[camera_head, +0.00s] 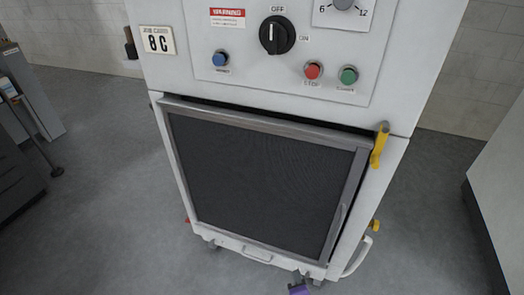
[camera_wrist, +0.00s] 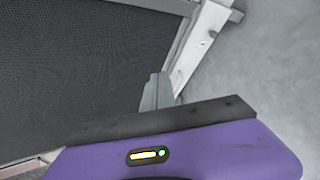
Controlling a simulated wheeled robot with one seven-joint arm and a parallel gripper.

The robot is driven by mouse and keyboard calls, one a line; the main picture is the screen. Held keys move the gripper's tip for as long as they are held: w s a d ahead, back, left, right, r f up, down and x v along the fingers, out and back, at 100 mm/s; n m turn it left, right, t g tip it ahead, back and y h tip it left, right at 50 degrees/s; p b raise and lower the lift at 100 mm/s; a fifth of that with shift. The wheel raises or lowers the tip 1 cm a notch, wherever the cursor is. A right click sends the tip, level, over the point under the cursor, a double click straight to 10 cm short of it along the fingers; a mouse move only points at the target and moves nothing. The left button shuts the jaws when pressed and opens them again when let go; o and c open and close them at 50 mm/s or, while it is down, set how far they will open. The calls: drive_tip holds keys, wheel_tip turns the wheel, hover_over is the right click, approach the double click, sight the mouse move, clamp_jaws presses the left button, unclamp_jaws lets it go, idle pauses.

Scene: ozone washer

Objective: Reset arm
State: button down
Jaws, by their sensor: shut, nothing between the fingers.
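The white ozone washer (camera_head: 150,78) stands in the middle of the head view. Its dark-panelled, metal-framed door (camera_head: 262,175) sits in the front, with a dark gap along its top edge. I cannot tell whether it is latched. My purple gripper (camera_head: 297,277) shows only in part at the bottom edge of the head view, low in front of the washer's lower right corner. In the wrist view the grey fingers of my gripper (camera_wrist: 157,90) are together and empty, beside the door's dark panel (camera_wrist: 70,60) and frame. Whether they touch it I cannot tell.
A yellow latch handle (camera_head: 379,146) is at the door's upper right. A dial (camera_head: 277,35) and blue, red and green buttons (camera_head: 313,70) sit above the door. A white handle (camera_head: 358,257) sticks out at lower right. Grey floor (camera_head: 90,190) is open on both sides.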

drive_tip(key=s+d+r+m+t, duration=0.1)
drive_tip(key=s+d+r+m, duration=0.2)
drive_tip(key=s+r+m, duration=0.65)
drive_tip(key=s+d+r+m+t, duration=0.1)
drive_tip(key=s+d+r+m, duration=0.35)
drive_tip(key=s, duration=0.75)
drive_tip(key=s+d+r+m+t, duration=0.1)
drive_tip(key=s+d+r+m, duration=0.1)
drive_tip(key=s+r+m, duration=0.75)
wheel_tip(320, 180, up, 25)
drive_tip(key=s+n+p, duration=0.1)
drive_tip(key=p, duration=2.2)
drive_tip(key=shift+s+f, duration=0.2)
drive_tip(key=shift+s, duration=0.1)
drive_tip(key=shift+f, duration=0.2)
